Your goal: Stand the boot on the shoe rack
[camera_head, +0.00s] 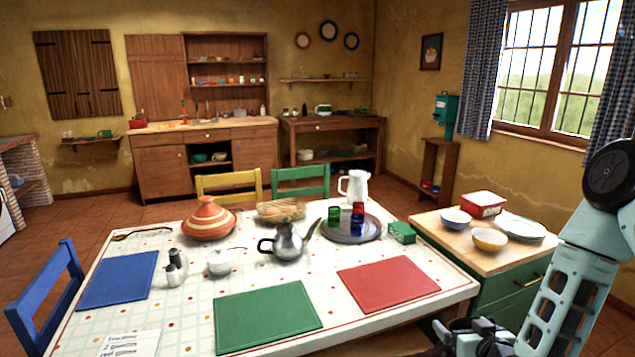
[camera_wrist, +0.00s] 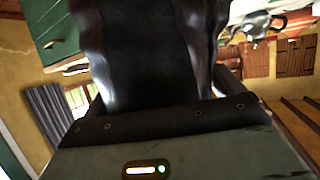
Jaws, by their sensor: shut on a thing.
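A dark, glossy boot (camera_wrist: 150,50) fills the middle of the wrist view, close to the camera. Its full outline, toe and sole are cut off or hidden. My gripper (camera_head: 478,338) is at the bottom edge of the head view, low in front of the table's right end, and is shut on the boot. In the head view only dark parts show around the gripper, and I cannot clearly tell boot from gripper there. I cannot make out a shoe rack in either view.
A dining table (camera_head: 185,318) with mats, a tagine (camera_head: 209,218), a metal pot (camera_head: 287,241) and a tray stands ahead. A green cabinet (camera_head: 505,298) with bowls stands right of it, close to my arm. Chairs stand behind and left. Open floor shows at the far left.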

